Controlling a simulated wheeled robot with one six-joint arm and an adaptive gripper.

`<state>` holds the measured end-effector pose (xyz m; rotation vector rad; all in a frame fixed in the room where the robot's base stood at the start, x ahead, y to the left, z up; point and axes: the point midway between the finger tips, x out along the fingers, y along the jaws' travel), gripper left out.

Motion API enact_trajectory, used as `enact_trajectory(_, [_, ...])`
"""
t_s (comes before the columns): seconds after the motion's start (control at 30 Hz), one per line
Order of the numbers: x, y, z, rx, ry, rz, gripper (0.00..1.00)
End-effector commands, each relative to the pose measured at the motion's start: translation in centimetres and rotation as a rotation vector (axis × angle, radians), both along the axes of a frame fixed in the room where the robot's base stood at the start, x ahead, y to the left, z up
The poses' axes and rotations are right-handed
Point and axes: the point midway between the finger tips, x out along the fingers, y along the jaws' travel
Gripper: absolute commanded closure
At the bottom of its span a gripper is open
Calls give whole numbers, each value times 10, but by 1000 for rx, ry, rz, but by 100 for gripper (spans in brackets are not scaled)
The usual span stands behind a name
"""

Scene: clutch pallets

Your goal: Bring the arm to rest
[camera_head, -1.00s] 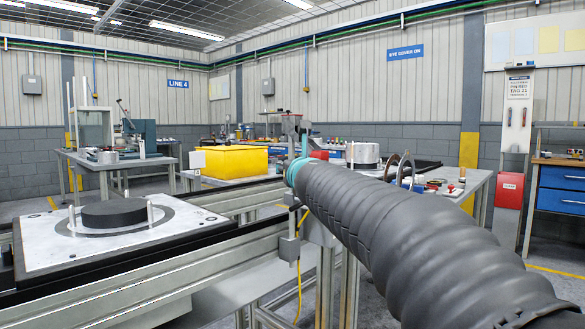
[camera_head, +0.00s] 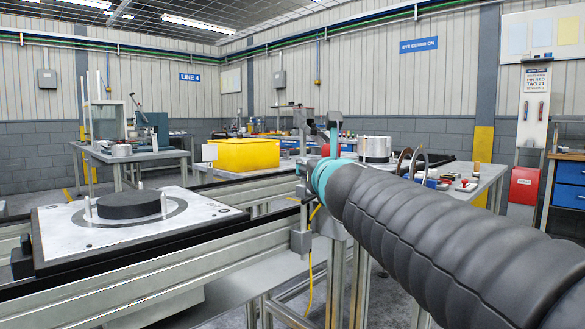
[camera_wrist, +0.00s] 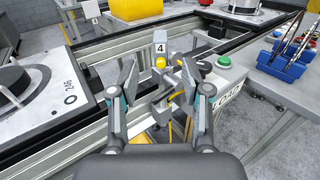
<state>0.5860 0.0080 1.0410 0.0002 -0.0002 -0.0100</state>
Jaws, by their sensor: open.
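My gripper (camera_wrist: 159,92) is open and empty in the wrist view, with its two fingers spread in front of the conveyor's rail. In the head view my arm, in a dark ribbed sleeve, reaches in from the lower right. The gripper end (camera_head: 318,130) is partly hidden behind the sleeve and its teal band. Beyond the fingers in the wrist view are a post with a "4" sign (camera_wrist: 160,48), a yellow button (camera_wrist: 160,63) and a green button (camera_wrist: 223,60). I cannot tell how far the fingers are from the post.
A metal pallet (camera_head: 70,235) with a black disc (camera_head: 128,205) sits on the conveyor at left. A yellow bin (camera_head: 247,155) stands behind it.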

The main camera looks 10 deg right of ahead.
Motion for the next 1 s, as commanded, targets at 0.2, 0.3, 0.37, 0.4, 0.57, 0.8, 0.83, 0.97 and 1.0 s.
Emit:
enact_trajectory(0.2, [-8, 0, 0, -1, -1, 0, 52])
enact_trajectory(0.3, [-8, 0, 0, -1, 0, 0, 52])
enact_trajectory(0.37, [-8, 0, 0, 0, 0, 0, 52])
enact_trajectory(0.4, [-8, 0, 0, -1, 0, 0, 52])
enact_trajectory(0.57, [-8, 0, 0, -4, 0, 0, 52])
enact_trajectory(0.8, [-8, 15, 5, -226, -32, 65, 52])
enact_trajectory(0.83, [-8, 20, 2, -299, -36, 88, 52])
enact_trajectory(0.97, [-11, 44, -21, -628, -47, 198, 52])
enact_trajectory(1.0, [-14, 52, -31, -732, -51, 237, 52])
